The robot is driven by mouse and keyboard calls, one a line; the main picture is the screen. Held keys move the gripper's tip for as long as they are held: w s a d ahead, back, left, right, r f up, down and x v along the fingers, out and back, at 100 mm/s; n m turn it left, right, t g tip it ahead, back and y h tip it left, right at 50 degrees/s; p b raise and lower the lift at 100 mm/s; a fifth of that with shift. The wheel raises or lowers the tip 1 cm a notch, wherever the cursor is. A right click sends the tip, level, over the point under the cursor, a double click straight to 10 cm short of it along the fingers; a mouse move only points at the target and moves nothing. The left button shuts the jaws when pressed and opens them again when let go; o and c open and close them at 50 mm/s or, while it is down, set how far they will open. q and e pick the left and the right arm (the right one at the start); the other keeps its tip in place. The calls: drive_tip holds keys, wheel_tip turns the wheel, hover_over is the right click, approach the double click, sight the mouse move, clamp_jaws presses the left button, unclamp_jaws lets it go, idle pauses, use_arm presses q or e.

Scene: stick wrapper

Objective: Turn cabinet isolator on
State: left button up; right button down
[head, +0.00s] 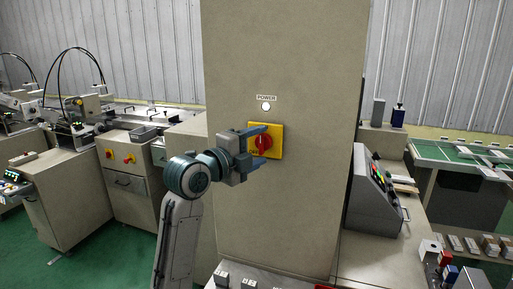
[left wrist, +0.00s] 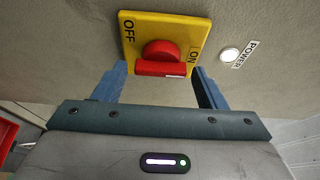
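The cabinet isolator is a yellow plate (head: 277,128) with a red knob (head: 265,142) on the beige cabinet front (head: 300,60). In the left wrist view the plate (left wrist: 197,32) carries OFF and ON labels, and the red knob (left wrist: 160,50) has a raised bar lying across that picture, upright on the cabinet. A small white mark shows near the bar's right end. My left gripper (head: 263,144) is open in front of the plate, its blue fingers above and below the knob. In the left wrist view its fingers (left wrist: 161,74) stand apart on either side of the bar; contact is unclear. My right gripper is not in view.
A round whitish lamp (head: 266,106) sits under a POWER label (head: 267,98) above the isolator. A grey control box (head: 374,195) stands right of the cabinet. Beige machines (head: 75,195) stand at the left. Green floor (head: 120,265) shows in front of them.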

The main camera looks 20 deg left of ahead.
use_arm(q)
drive_tip(key=shift+o, duration=0.2)
drive_tip(key=shift+s+a+f, duration=0.1)
drive_tip(key=shift+s+a, duration=0.1)
drive_tip(key=shift+s, duration=0.05)
drive_tip(key=b+v, duration=0.3)
drive_tip(key=v, duration=0.7)
drive_tip(key=shift+s, duration=0.1)
